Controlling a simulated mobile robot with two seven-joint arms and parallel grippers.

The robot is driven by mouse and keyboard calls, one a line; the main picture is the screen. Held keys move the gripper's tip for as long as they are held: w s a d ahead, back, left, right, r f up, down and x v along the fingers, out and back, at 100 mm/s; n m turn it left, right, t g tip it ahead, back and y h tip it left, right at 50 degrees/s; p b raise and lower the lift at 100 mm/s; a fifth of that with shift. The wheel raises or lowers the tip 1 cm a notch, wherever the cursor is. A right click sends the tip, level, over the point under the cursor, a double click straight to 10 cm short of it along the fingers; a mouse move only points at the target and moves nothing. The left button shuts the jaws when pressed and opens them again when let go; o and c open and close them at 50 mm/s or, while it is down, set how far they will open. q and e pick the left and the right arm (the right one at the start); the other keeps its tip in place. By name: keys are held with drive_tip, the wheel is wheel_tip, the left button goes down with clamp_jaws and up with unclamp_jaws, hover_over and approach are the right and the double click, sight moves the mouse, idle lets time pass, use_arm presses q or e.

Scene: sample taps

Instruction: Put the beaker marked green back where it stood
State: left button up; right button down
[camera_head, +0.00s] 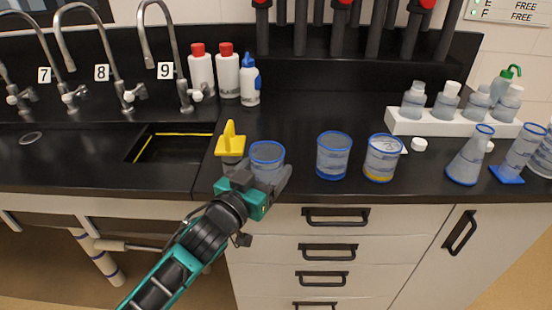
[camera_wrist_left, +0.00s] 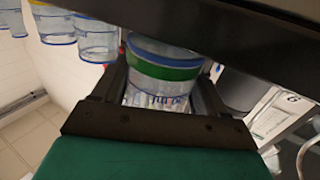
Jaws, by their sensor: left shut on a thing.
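The beaker marked green (camera_head: 267,153) is clear with a blue rim and stands out over the counter's front part, left of the other beakers. In the left wrist view the beaker (camera_wrist_left: 165,68) shows its green band between the fingers. My left gripper (camera_head: 262,175) is shut on it. The gripper hides its lower part in the head view, so I cannot tell whether it touches the counter. A beaker with a blue base (camera_head: 334,157) and a beaker with a yellow base (camera_head: 383,158) stand to its right. My right gripper is not in view.
A yellow-topped piece (camera_head: 230,142) stands close left of the held beaker, beside the sink (camera_head: 165,148). A flask (camera_head: 470,155) and a cylinder (camera_head: 520,152) stand at right, before a white bottle rack (camera_head: 405,124). The counter behind the beakers (camera_head: 310,112) is clear.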

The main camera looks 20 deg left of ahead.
sight(277, 158)
use_arm(q)
drive_tip(key=w, duration=0.2)
drive_tip(key=w+d, duration=0.1)
drive_tip(key=w, duration=0.1)
drive_tip(key=shift+w, duration=0.25)
drive_tip(key=shift+s+a+f, duration=0.1)
drive_tip(key=shift+s, duration=0.05)
drive_tip(key=shift+f, duration=0.2)
drive_tip(key=o, duration=0.7)
drive_tip(key=shift+o, duration=0.2)
